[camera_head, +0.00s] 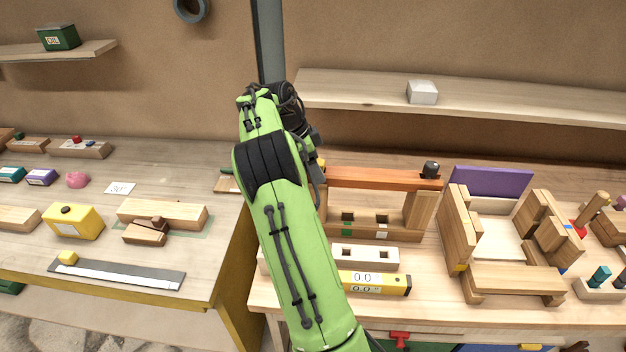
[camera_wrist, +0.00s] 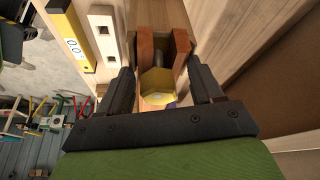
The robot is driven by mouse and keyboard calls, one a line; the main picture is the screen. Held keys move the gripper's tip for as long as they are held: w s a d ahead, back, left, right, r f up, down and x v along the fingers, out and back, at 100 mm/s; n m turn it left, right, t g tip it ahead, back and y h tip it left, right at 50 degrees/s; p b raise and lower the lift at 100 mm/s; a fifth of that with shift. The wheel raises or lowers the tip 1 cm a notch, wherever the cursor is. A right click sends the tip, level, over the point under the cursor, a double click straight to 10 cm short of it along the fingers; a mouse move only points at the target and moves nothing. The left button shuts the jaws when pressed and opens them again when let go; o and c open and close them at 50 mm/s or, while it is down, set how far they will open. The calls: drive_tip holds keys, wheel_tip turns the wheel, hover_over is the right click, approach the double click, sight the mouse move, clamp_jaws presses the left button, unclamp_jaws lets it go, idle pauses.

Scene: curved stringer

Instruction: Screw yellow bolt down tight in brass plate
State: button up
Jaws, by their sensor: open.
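The yellow bolt (camera_wrist: 158,82) shows its hexagonal head in the wrist view, between two reddish-brown wooden cheeks (camera_wrist: 146,50). My gripper (camera_wrist: 162,84) is open, with one black finger on each side of the bolt head. A gap shows between the head and each finger. A greyish rounded part shows just beyond the head. I cannot make out the brass plate or tell how deep the bolt sits. In the head view my arm hides my gripper, and a small yellow bit (camera_head: 321,164) shows at the arm's right edge.
An orange-brown beam (camera_head: 385,179) with a black knob (camera_head: 431,169) runs right of my arm. Below are a block with two square holes (camera_head: 364,257) and a yellow level-like gauge (camera_head: 392,283). A wooden frame (camera_head: 515,280) stands at right. The back shelf (camera_head: 520,103) is above.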

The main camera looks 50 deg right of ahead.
drive_tip(key=shift+a+f, duration=0.1)
drive_tip(key=shift+f, duration=0.05)
drive_tip(key=shift+r+p, duration=0.2)
drive_tip(key=shift+p, duration=0.1)
drive_tip(key=shift+d+r+p, duration=0.2)
drive_tip(key=shift+r+p, duration=0.6)
drive_tip(key=shift+f, duration=0.1)
drive_tip(key=c, duration=0.7)
drive_tip(key=shift+s+a, duration=0.1)
drive_tip(key=c, duration=0.4)
drive_tip(key=shift+o, duration=0.2)
